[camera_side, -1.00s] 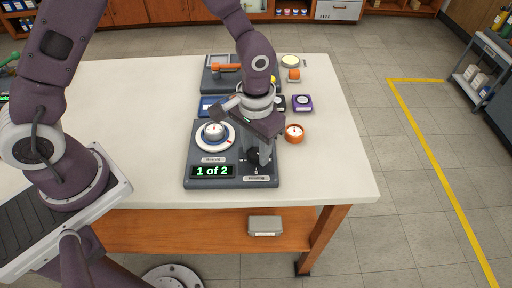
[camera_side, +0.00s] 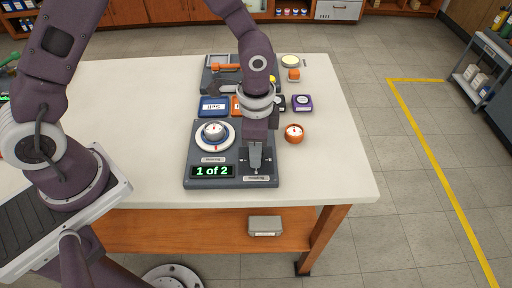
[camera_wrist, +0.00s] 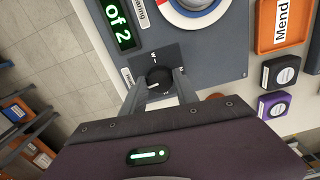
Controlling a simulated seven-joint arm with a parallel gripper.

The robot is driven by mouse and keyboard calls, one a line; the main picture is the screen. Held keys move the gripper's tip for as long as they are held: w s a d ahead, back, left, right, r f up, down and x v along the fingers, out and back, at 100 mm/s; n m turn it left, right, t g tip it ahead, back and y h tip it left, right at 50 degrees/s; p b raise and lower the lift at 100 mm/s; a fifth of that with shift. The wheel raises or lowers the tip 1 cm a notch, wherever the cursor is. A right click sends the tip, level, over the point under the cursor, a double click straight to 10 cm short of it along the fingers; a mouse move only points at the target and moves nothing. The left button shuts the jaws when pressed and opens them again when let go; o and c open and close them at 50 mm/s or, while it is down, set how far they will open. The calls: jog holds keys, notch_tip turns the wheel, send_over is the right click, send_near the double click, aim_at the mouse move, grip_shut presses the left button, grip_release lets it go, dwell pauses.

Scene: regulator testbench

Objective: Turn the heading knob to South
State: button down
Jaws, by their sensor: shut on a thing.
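The heading knob (camera_wrist: 159,77) is a small black round knob on a dark square plate at the console's lower right corner. In the wrist view a short white mark shows on its lower left part, towards the side with the heading label (camera_wrist: 127,77). A "W" is readable above the knob; the other dial letters are hidden or too small to read. My gripper (camera_wrist: 158,87) is shut on the knob, one finger on each side. In the side view my gripper (camera_side: 255,168) points down and hides the knob.
The console (camera_side: 190,160) also carries a white-ringed bearing dial (camera_side: 215,132) and a green "1 of 2" display (camera_side: 213,171). An orange round gauge (camera_side: 294,133) stands just right of it. Blue, orange and purple (camera_side: 302,103) labelled items lie behind. The table's right side is clear.

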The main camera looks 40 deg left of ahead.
jog(key=shift+m, duration=0.7)
jog(key=c, duration=0.9)
grip_release()
jog(key=shift+c, duration=0.2)
jog(key=shift+r, duration=0.1)
jog(key=shift+a+r, duration=0.1)
jog(key=shift+r, duration=3.5)
jog(key=s+a+r+n+t+y, duration=0.1)
jog(key=s+a+r+n+t, duration=0.1)
jog(key=s+a+r+n, duration=0.3)
jog(key=s+a+r+n+t, duration=0.1)
jog(key=s+a+r, duration=0.15)
jog(key=r, duration=0.55)
jog(key=s+a+r+n+t, duration=0.1)
jog(key=s+n, duration=0.1)
jog(key=s, duration=0.3)
jog(key=s+a+r+n+t+h, duration=0.1)
jog(key=s+a+r+n, duration=0.1)
jog(key=s, duration=0.3)
jog(key=shift+a+n+t, duration=0.15)
jog(key=shift+n+t, duration=0.15)
jog(key=shift+n, duration=0.3)
